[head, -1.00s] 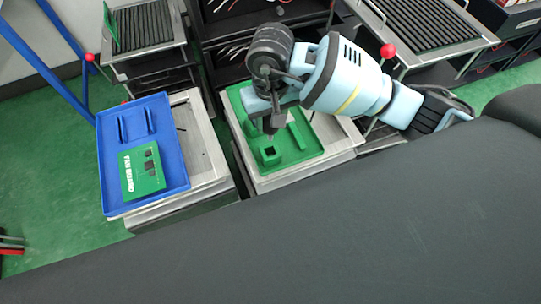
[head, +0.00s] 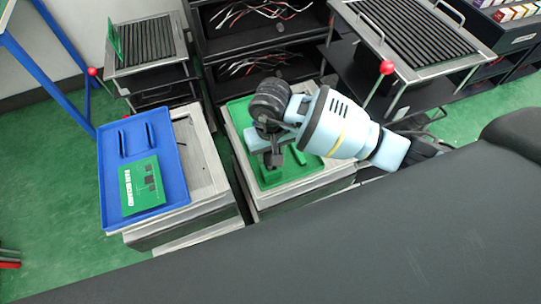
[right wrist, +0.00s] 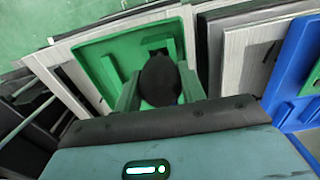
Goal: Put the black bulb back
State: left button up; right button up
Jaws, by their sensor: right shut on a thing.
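The green fixture tray (head: 238,112) lies on a metal stand in the middle of the head view. My right gripper (head: 275,161) is over its near part, where it hides the raised green socket. In the right wrist view the rounded black bulb (right wrist: 160,80) sits between the fingers of my right gripper (right wrist: 160,94), which are shut on it. The green tray (right wrist: 98,60) lies below and around it in that view. I cannot tell whether the bulb's lower end is inside the socket. My left gripper is out of view.
A blue tray (head: 112,188) with a green board (head: 141,186) stands left of the green tray, across a narrow gap. Racks with red-knobbed levers (head: 387,67) and black shelves (head: 260,40) stand behind. A dark surface fills the foreground.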

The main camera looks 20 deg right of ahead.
jog(key=shift+f, duration=1.05)
jog(key=shift+f, duration=0.2)
jog(key=o, duration=0.7)
jog(key=shift+r, duration=0.1)
notch_tip(320, 180, up, 12)
jog(key=shift+r, duration=0.1)
